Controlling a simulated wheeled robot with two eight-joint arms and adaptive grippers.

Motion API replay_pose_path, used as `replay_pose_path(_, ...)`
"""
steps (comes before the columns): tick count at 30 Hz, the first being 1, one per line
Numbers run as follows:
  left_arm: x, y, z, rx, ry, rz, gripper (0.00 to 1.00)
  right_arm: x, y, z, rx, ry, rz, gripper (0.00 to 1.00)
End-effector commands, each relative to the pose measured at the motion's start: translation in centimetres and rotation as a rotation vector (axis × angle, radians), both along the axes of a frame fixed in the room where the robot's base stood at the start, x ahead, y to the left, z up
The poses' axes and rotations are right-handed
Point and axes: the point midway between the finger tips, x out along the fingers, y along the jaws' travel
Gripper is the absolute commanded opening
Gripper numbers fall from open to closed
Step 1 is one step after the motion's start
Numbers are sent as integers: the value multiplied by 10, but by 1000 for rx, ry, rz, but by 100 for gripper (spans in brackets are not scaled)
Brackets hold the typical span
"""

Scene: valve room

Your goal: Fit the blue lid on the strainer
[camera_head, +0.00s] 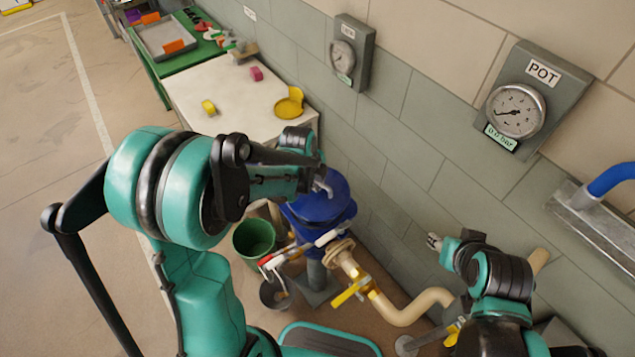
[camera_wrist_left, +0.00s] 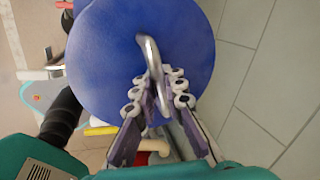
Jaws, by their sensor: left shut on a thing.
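The blue lid (camera_head: 325,203) is a round disc with a bent metal handle. In the left wrist view the lid (camera_wrist_left: 115,60) fills the upper middle. My left gripper (camera_head: 322,181) is shut on its handle; the fingers (camera_wrist_left: 163,95) show on both sides of the handle in the wrist view. The strainer (camera_head: 328,228) is a blue body below the lid, joined to a beige pipe, and the lid hides most of its top. I cannot tell whether lid and strainer touch. My right gripper (camera_head: 436,242) is near the wall, right of the strainer, its fingers too small to judge.
A green bucket (camera_head: 254,238) stands left of the strainer. A yellow valve handle (camera_head: 351,291) sits on the beige pipe (camera_head: 405,308). A white table (camera_head: 230,100) with yellow and pink items is behind. The tiled wall with gauges bounds the right; open floor lies left.

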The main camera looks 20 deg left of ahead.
Motion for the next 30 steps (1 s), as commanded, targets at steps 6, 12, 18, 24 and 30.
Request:
replay_pose_path(6,0,0,-12,0,-1,0,0,0,0,-12,0,0,0,40)
replay_pose_path(12,0,0,-21,0,-1,0,0,0,0,-20,0,0,0,40)
replay_pose_path(18,0,0,-25,0,-1,0,0,0,0,-24,0,0,0,40)
replay_pose_path(24,0,0,-24,0,-1,0,0,0,0,-24,0,0,0,40)
replay_pose_path(30,0,0,-24,0,-1,0,0,0,0,-24,0,0,0,40)
